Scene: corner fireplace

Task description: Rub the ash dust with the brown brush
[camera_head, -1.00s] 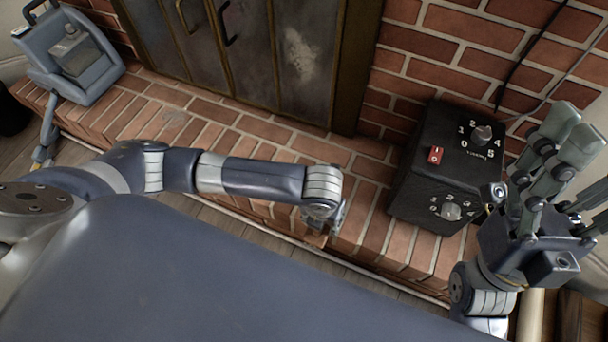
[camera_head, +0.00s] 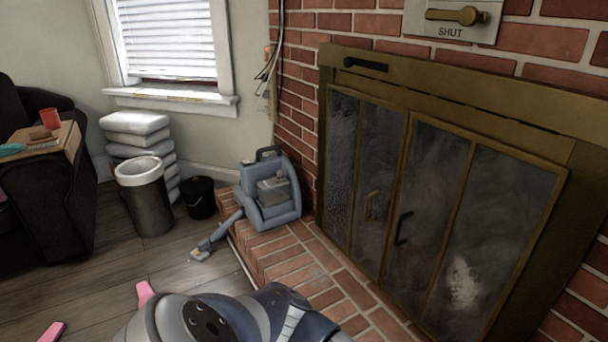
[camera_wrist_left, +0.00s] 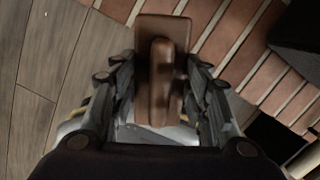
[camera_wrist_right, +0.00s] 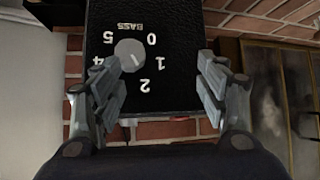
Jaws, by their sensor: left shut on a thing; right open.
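The brown brush (camera_wrist_left: 163,30) is in the left wrist view, with a flat block and a raised grip. My left gripper (camera_wrist_left: 160,78) is shut on its grip. The brush is over or near the edge between brick hearth and wooden floor; I cannot tell its height. A pale, dusty smudge (camera_head: 462,282), which looks like ash dust, is on the right fireplace door glass in the head view. It also shows in the right wrist view (camera_wrist_right: 268,112). My right gripper (camera_wrist_right: 158,85) is open and empty, facing a black amplifier box (camera_wrist_right: 180,80). The head view shows neither gripper.
The brick hearth (camera_head: 300,262) runs along the fireplace doors (camera_head: 385,225). A blue-grey vacuum (camera_head: 268,195) stands on its far end, its nozzle on the floor. A bin (camera_head: 146,205), black bucket (camera_head: 200,197) and pink pieces (camera_head: 146,292) are at left. Open floor lies between.

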